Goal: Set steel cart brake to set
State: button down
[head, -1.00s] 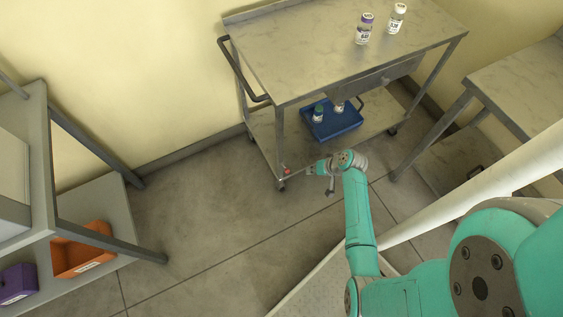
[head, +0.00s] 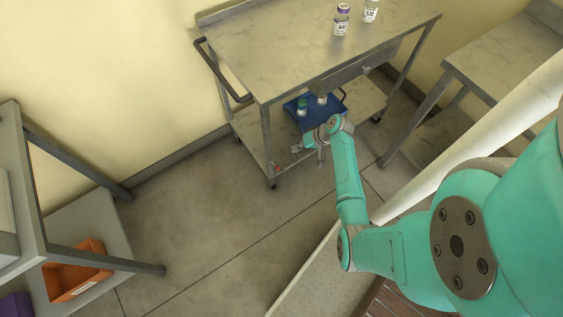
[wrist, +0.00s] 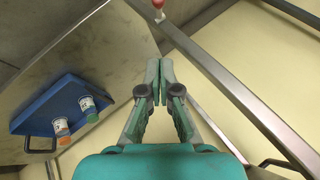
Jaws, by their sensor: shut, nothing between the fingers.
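The steel cart (head: 330,50) stands against the wall in the head view, with a top, a drawer and a lower shelf. A small red knob (head: 277,169), which looks like the brake lever's end, is at the lower shelf's front left corner, above a caster. It also shows at the top edge of the wrist view (wrist: 158,4). My gripper (head: 297,149) is at the lower shelf's front edge, right of the knob and apart from it. In the wrist view my gripper (wrist: 160,66) is shut and empty, its fingertips pointing towards the knob. The brake's setting cannot be told.
A blue tray (head: 335,118) with two vials sits on the lower shelf close to my gripper. Two vials (head: 341,20) stand on the cart top. A second table (head: 505,52) is at right, a rack with an orange bin (head: 78,272) at left. The floor before the cart is clear.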

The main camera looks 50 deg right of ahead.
send_near(275, 166)
jog(key=w+d+f, duration=0.2)
jog(key=w, duration=0.2)
jog(key=shift+s+a+f, duration=0.2)
jog(key=shift+a+f, duration=0.45)
jog(key=shift+f, duration=0.15)
jog(key=shift+s+a+f, duration=0.2)
jog(key=shift+a+f, duration=0.5)
jog(key=shift+f, duration=0.15)
jog(key=shift+s+f+t, duration=0.2)
jog(key=shift+s+t, duration=0.05)
jog(key=shift+t, duration=0.15)
jog(key=f, duration=0.1)
jog(key=s+f+t, duration=0.1)
jog(key=f+t, duration=0.1)
jog(key=shift+s+a+f+n, duration=0.3)
jog(key=shift+s, duration=0.1)
jog(key=shift+r, duration=0.1)
jog(key=shift+r, duration=0.7)
